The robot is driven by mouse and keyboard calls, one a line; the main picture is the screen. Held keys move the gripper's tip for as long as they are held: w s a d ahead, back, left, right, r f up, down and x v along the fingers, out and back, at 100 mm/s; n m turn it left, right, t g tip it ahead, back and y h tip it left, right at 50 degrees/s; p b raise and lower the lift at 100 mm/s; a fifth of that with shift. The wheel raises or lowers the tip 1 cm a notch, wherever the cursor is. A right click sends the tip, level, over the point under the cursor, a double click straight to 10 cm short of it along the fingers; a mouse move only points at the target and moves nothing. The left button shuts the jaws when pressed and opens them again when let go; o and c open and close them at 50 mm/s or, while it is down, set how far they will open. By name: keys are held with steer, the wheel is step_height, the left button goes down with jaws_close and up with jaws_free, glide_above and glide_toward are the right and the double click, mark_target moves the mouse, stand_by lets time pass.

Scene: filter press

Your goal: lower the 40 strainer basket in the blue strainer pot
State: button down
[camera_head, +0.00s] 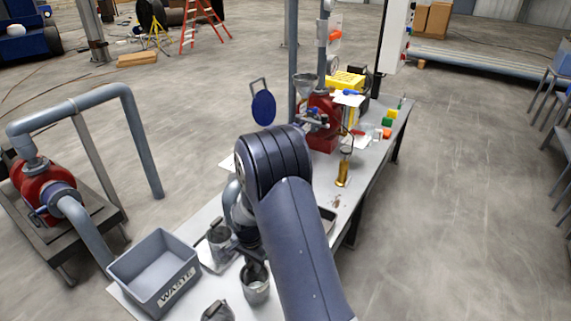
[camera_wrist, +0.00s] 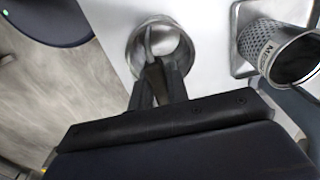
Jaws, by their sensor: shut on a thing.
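My gripper (camera_wrist: 158,80) is shut on a thin upright handle (camera_wrist: 149,42) of a round grey metal basket (camera_wrist: 171,42). In the head view this basket (camera_head: 256,285) is low in front of my arm, over the near part of the bench. Whether it touches the bench I cannot tell, and its number does not show. A second, perforated basket (camera_wrist: 262,42) with a partly readable mesh label is to the right in the wrist view, on a metal tray (camera_wrist: 240,66). A blue disc with a handle frame (camera_head: 263,107) stands up beyond my arm. No blue pot body is clearly visible; my arm hides that area.
A grey waste bin (camera_head: 178,291) is at the bench's left end. Another metal vessel (camera_head: 217,312) is at the near edge. A red machine (camera_head: 322,135), a brass cylinder (camera_head: 343,170) and coloured blocks (camera_head: 388,122) occupy the far bench. A red pump (camera_head: 45,190) with piping is left.

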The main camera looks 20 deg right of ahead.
steer(key=shift+r+p, duration=3.1)
steer(key=shift+r, duration=1.4)
